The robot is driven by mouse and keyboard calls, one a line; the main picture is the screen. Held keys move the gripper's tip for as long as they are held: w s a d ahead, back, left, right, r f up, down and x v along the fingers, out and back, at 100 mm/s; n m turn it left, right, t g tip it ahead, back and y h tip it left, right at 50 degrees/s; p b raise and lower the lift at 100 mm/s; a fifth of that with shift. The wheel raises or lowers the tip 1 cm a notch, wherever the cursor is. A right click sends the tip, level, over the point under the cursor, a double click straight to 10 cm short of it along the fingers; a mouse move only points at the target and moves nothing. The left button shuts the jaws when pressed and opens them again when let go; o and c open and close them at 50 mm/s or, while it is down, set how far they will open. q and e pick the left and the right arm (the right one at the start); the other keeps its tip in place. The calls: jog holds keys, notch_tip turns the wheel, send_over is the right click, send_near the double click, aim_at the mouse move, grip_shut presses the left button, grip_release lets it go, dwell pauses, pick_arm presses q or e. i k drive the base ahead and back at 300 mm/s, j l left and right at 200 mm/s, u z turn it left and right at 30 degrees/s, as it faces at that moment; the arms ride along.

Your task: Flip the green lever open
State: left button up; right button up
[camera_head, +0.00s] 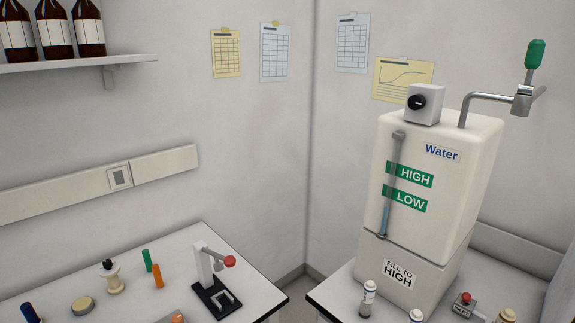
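The green lever (536,54) stands upright at the upper right, on the metal tap (522,98) at the end of a bent pipe. The pipe rises from the top of the white water tank (483,140). The tank carries green HIGH and LOW labels and a sight tube (391,185) with blue liquid in its lower part. Neither of my grippers is in view.
The tank stands on the right bench (335,299), with capped bottles (368,298) and a red-button box (465,305) in front. The left bench (190,250) holds a small press (208,280) and several small items. A gap separates the benches.

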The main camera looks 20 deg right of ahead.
aim_at(535, 49)
jog(key=z, duration=1.55)
